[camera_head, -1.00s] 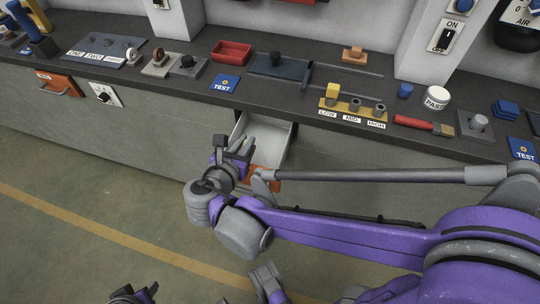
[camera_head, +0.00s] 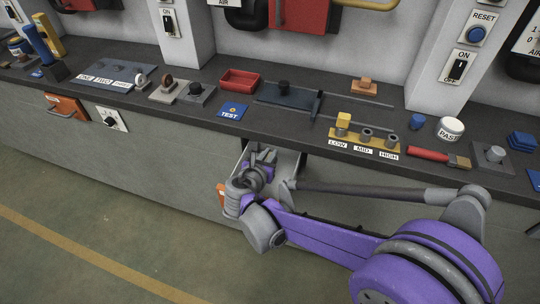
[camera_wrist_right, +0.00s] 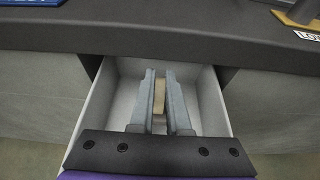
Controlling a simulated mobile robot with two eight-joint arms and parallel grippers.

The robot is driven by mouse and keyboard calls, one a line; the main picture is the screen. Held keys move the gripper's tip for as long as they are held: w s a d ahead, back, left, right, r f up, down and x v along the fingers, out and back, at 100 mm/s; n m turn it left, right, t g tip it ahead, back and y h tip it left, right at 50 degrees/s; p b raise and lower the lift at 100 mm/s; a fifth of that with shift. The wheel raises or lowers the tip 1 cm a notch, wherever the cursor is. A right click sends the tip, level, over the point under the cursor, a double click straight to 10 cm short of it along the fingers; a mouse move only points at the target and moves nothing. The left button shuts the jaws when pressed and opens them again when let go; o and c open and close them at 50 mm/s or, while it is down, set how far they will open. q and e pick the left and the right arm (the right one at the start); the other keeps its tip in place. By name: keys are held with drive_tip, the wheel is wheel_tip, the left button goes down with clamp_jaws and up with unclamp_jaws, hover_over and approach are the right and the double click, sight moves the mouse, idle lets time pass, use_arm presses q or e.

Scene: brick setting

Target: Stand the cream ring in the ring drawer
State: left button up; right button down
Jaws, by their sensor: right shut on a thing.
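The cream ring (camera_wrist_right: 159,96) shows edge-on as a narrow upright strip between the fingers of my right gripper (camera_wrist_right: 163,100) in the right wrist view. The right gripper is shut on it. The fingers and ring are over the open drawer, within its outline; I cannot tell whether the ring touches the floor. The drawer (camera_wrist_right: 99,108) has white walls and a pale inside. In the head view the drawer (camera_head: 287,160) stands out below the counter, its orange front (camera_head: 221,197) partly covered by my right gripper (camera_head: 262,157). The ring is hidden there. My left gripper is not in view.
The dark counter (camera_head: 300,118) runs above the drawer. It bears a blue TEST card (camera_head: 232,111), a red tray (camera_head: 239,80), a LOW/MID/HIGH block (camera_head: 364,143) and a red-handled brush (camera_head: 435,156). A closed orange drawer (camera_head: 66,108) is farther left.

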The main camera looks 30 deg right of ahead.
drive_tip(key=shift+w+d+f, duration=0.3)
drive_tip(key=shift+f, duration=0.15)
drive_tip(key=shift+f+b, duration=0.4)
drive_tip(key=shift+f, duration=0.1)
drive_tip(key=shift+f, duration=0.1)
drive_tip(key=c, duration=0.9)
unclamp_jaws()
